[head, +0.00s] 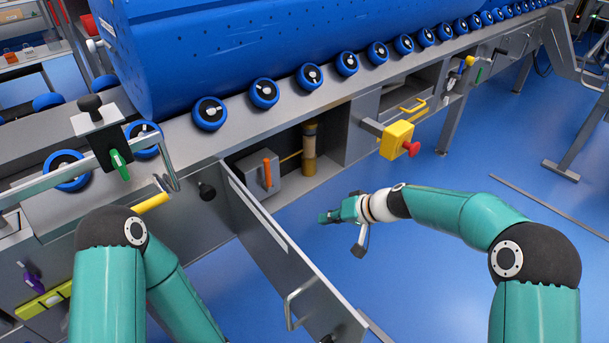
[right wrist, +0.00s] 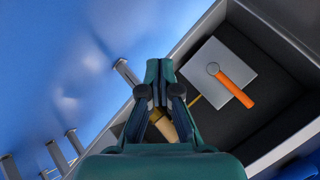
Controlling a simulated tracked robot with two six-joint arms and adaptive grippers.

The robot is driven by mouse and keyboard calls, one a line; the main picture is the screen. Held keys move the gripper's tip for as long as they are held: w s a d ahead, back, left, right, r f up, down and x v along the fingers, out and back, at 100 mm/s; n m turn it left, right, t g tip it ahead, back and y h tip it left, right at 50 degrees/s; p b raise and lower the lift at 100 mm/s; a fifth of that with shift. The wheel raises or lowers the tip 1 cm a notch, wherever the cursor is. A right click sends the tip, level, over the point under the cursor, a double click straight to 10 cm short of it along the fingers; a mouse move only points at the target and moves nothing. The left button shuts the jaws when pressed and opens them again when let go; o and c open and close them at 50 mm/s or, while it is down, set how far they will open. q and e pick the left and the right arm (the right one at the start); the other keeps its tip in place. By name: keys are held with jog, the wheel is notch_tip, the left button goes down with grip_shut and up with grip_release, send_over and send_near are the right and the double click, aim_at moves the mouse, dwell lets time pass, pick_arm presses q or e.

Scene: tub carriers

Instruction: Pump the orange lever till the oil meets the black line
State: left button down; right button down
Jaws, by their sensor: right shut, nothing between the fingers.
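The orange lever (head: 267,172) stands on the front of a grey pump box (head: 254,184) inside an open cabinet bay under the conveyor. It also shows in the right wrist view (right wrist: 236,86), on the grey box (right wrist: 208,66). A tan and amber oil cylinder (head: 309,158) stands upright right of the box; the oil level and black line are too small to tell. My right gripper (head: 323,217) is shut and empty, in front of the bay and apart from the lever. In the right wrist view its fingers (right wrist: 159,70) partly hide the cylinder (right wrist: 162,122). My left gripper is out of view.
The open cabinet door (head: 275,246) sticks out left of my right gripper, with a handle (head: 300,303). A yellow box with a red knob (head: 397,140) juts out right of the bay. Blue floor (head: 420,270) is clear in front.

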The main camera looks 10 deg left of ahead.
jog(key=s+d+f+m+g+h, duration=0.1)
jog(key=s+d+f+h, duration=0.1)
jog(key=s+d+f, duration=0.4)
jog(key=s+d+f+m+g+h, duration=0.1)
jog(key=s+f, duration=0.2)
jog(key=f, duration=0.5)
jog(key=s+d+f, duration=0.2)
jog(key=s, duration=0.6)
jog(key=s+d+f+m+h, duration=0.1)
jog(key=s+d+f, duration=0.1)
jog(key=s, duration=0.6)
jog(key=s+d+f+m+g, duration=0.1)
jog(key=s+d+f, duration=0.1)
jog(key=s+f, duration=0.2)
jog(key=s, duration=0.3)
jog(key=shift+s+d+h, duration=0.15)
jog(key=shift+s+h, duration=0.25)
jog(key=shift+s, duration=0.1)
